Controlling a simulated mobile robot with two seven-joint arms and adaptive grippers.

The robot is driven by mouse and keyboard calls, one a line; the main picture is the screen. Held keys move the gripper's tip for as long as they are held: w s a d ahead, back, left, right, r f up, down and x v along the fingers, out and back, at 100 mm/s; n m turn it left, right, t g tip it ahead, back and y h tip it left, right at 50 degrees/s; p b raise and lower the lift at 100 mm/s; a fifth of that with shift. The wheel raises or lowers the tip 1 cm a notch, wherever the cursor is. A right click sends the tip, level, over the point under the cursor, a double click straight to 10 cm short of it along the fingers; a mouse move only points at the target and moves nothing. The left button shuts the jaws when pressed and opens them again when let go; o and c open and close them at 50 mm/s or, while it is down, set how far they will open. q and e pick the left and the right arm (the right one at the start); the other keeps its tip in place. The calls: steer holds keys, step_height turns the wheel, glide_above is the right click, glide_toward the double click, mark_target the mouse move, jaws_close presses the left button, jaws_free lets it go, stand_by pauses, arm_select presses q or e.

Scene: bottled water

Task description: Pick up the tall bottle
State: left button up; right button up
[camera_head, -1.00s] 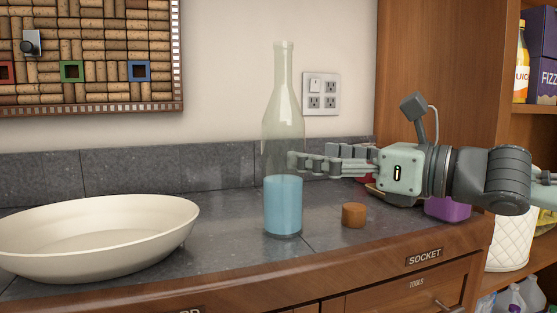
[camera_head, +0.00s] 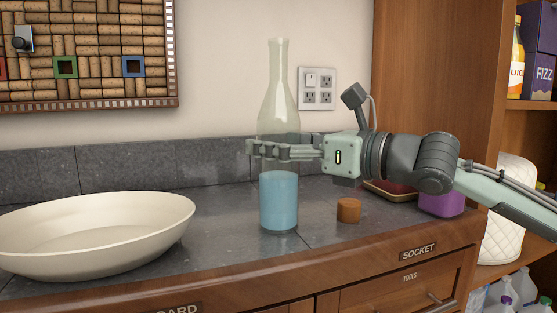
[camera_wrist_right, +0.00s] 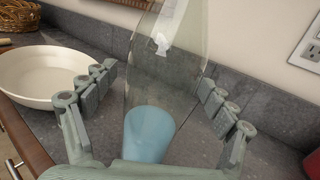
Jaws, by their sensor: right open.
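The tall clear glass bottle (camera_head: 279,105) stands upright on the grey counter, with blue liquid in its lower part. It also shows in the right wrist view (camera_wrist_right: 165,85), between the two fingers. My right gripper (camera_head: 258,150) reaches in from the right at the bottle's mid-height, just above the blue liquid. In the right wrist view the gripper (camera_wrist_right: 155,95) is open, with one finger on each side of the bottle. Contact on either side cannot be told. My left gripper is not in view.
A wide cream bowl (camera_head: 60,265) stands on the counter to the left. A small brown cork-like block (camera_head: 348,210) sits right of the bottle, and a purple object (camera_head: 441,204) lies farther right. The tiled backsplash (camera_head: 115,171) runs behind.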

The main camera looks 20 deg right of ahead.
steer(key=shift+c, duration=0.5)
steer(key=c, duration=1.7)
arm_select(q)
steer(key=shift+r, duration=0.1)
arm_select(e)
steer(key=shift+r, duration=0.15)
jaws_close()
